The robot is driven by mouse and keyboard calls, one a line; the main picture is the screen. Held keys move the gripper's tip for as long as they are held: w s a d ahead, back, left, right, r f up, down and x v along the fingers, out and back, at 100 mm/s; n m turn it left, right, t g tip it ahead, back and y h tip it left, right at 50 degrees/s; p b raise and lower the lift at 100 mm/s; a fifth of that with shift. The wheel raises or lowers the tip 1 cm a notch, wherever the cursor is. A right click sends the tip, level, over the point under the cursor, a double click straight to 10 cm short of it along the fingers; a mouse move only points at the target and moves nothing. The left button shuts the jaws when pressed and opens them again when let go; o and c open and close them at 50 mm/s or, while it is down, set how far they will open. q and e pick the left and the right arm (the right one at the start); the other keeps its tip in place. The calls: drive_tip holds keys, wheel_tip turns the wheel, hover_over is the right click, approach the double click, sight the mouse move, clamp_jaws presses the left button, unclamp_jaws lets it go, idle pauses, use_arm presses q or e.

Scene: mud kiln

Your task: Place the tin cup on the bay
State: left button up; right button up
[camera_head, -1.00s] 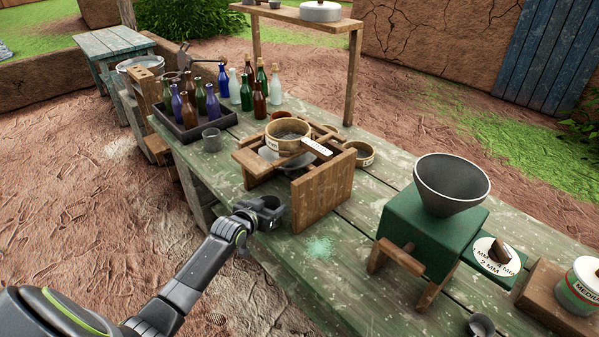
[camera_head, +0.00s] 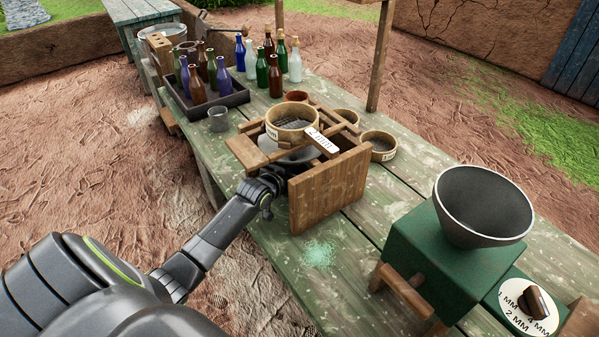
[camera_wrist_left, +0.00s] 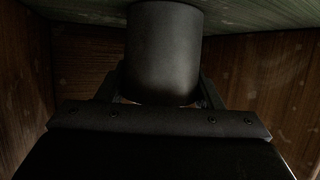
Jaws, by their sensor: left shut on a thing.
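My left gripper (camera_head: 274,182) is at the near opening of the wooden sieve stand (camera_head: 328,190), partly hidden by its side panel. In the left wrist view it is shut on a dark grey cylinder, the tin cup (camera_wrist_left: 164,50). The cup's far end is near a green-painted surface, but I cannot tell whether they touch. Wooden walls of the bay (camera_wrist_left: 85,62) are on both sides of the cup. In the head view the held cup is hidden or too dark to make out. My right gripper is not in view.
A sieve (camera_head: 292,122) with a 2mm tag sits on the stand. Another grey cup (camera_head: 218,119) stands beside the bottle tray (camera_head: 205,104). A green mill with a dark funnel (camera_head: 484,205) stands to the right. A pale green powder patch (camera_head: 319,253) lies on the table in front.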

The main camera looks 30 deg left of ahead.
use_arm(q)
drive_tip(key=shift+s+r, duration=0.15)
drive_tip(key=shift+s, duration=0.3)
drive_tip(key=shift+s+r, duration=0.2)
drive_tip(key=shift+s, duration=0.1)
drive_tip(key=o, duration=0.6)
drive_tip(key=shift+w+f, duration=0.15)
drive_tip(key=shift+f, duration=0.2)
drive_tip(key=shift+o, duration=1.1)
drive_tip(key=shift+w, duration=0.15)
drive_tip(key=shift+o, duration=1.2)
drive_tip(key=shift+r, duration=0.25)
drive_tip(key=shift+s, duration=0.25)
drive_tip(key=v, duration=1.1)
drive_tip(key=shift+s+r, duration=0.15)
drive_tip(key=shift+s, duration=0.2)
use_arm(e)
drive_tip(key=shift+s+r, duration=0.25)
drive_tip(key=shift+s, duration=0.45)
